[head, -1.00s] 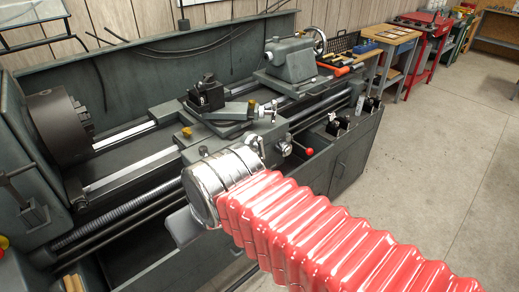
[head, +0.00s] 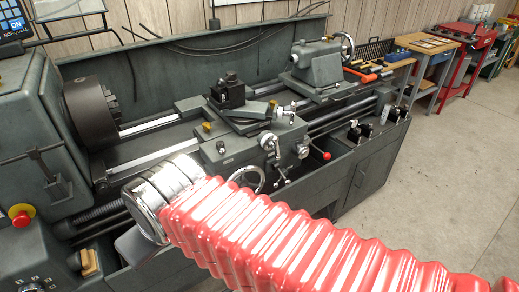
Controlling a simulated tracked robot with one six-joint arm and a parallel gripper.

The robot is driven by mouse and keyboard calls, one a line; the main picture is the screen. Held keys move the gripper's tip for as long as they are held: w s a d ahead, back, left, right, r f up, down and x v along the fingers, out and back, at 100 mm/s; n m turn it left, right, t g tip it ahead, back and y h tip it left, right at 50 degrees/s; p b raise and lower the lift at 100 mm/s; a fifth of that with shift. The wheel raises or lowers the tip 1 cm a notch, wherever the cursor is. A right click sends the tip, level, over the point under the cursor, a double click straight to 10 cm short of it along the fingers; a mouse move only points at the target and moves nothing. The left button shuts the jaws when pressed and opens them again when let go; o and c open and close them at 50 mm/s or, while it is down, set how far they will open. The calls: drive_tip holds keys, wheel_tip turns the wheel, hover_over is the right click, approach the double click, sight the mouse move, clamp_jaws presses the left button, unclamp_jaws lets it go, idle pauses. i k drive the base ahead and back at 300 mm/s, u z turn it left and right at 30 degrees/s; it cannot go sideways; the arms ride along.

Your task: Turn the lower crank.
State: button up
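A grey-green lathe fills the view. Its carriage carries a chrome crank with a ball handle (head: 268,143) on the front, and a smaller crank (head: 285,110) above it on the slide. A chrome handwheel (head: 248,177) sits lower on the carriage front, partly hidden by my red-sleeved arm. I cannot tell for sure which of these is the lower crank. My gripper (head: 138,244) shows only as a grey piece below the arm's chrome end, left of the handwheel and apart from it in the picture. Its fingertips and anything between them are hidden.
A lever with a red knob (head: 325,155) sticks out right of the cranks. The chuck (head: 92,110) is at left, the tailstock (head: 316,66) at right. A red stop button (head: 20,216) is on the headstock. Open floor (head: 440,170) lies to the right.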

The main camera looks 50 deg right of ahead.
sight(269, 141)
drive_tip(key=z, duration=0.7)
